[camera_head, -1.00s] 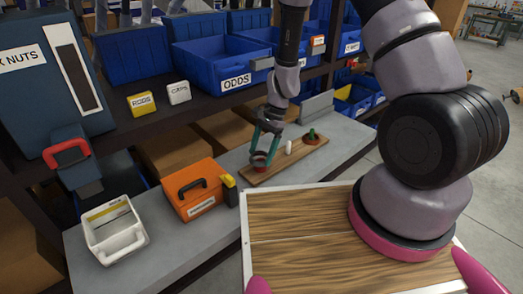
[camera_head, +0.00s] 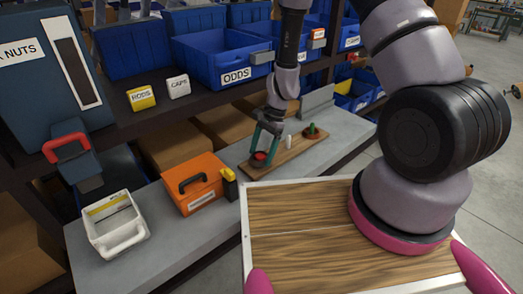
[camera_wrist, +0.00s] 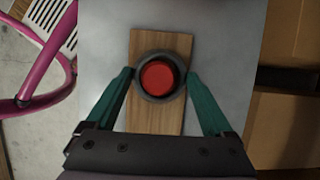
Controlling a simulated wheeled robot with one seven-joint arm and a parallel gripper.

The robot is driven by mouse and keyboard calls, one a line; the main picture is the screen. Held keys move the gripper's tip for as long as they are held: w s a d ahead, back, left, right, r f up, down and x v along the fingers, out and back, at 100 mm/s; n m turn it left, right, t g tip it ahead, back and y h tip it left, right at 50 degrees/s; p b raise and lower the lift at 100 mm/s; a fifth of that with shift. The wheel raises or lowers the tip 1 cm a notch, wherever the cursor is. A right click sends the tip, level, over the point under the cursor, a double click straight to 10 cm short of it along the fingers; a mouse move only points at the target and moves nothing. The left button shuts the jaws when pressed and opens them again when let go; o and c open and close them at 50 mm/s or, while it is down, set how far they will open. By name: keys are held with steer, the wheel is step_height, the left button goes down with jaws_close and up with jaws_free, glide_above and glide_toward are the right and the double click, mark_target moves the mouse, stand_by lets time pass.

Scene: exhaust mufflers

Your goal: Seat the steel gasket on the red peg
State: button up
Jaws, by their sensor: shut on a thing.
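The red peg (camera_head: 260,155) stands at the near left end of a wooden board. In the wrist view, the red peg's round top (camera_wrist: 157,76) shows inside the grey steel gasket (camera_wrist: 160,99). The gasket is a ring around the peg, between my green fingertips. My gripper (camera_head: 260,154) points down over that end of the board and is shut on the gasket's outer sides; it also shows in the wrist view (camera_wrist: 160,76). I cannot tell whether the gasket's underside touches the board.
The wooden board (camera_head: 284,155) also carries a white peg (camera_head: 289,141) and a green piece (camera_head: 312,132). An orange case (camera_head: 194,184) and a white open bin (camera_head: 115,226) stand to the left on the grey bench. Blue bins (camera_head: 222,58) line the shelf behind.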

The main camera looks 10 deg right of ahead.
steer(key=shift+f, duration=0.55)
steer(key=o, duration=1.1)
steer(key=v, duration=1)
steer(key=shift+w+d+r, duration=0.15)
steer(key=shift+d+r, duration=0.05)
steer(key=shift+r, duration=0.15)
